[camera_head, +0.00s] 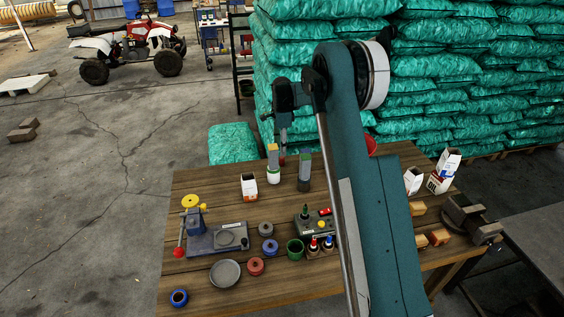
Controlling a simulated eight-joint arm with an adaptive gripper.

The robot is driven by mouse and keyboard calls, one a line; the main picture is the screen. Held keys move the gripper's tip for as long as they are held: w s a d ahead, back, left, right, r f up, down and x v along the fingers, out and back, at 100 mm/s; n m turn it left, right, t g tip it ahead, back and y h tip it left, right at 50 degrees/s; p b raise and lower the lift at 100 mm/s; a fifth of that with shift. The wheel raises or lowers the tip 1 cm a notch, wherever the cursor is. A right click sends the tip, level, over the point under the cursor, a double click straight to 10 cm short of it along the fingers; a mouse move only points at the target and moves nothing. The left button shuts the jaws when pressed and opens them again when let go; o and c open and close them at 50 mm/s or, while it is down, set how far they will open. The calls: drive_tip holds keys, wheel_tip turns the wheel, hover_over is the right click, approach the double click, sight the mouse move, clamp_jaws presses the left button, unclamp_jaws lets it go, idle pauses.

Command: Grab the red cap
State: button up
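A rounded red thing (371,145), which may be the red cap, shows at the far side of the wooden table (215,178). My upper arm hides most of it, so I cannot tell its full shape. Other small red parts are on the table, among them a red ball (178,253) on a lever and a red-topped bottle (313,243). My gripper (282,157) hangs small and dark over the table's far edge, left of the rounded red thing and apart from it. I cannot make out its fingers or anything held.
Two bottles (273,166) (304,174) stand close below my gripper. Stacked green sacks (440,70) rise behind.

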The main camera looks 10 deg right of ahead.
sight(282, 159)
drive_tip(key=shift+f, duration=1.05)
drive_tip(key=shift+s+f, duration=0.1)
drive_tip(key=shift+f, duration=2.5)
drive_tip(key=shift+c, duration=0.7)
drive_tip(key=c, duration=0.7)
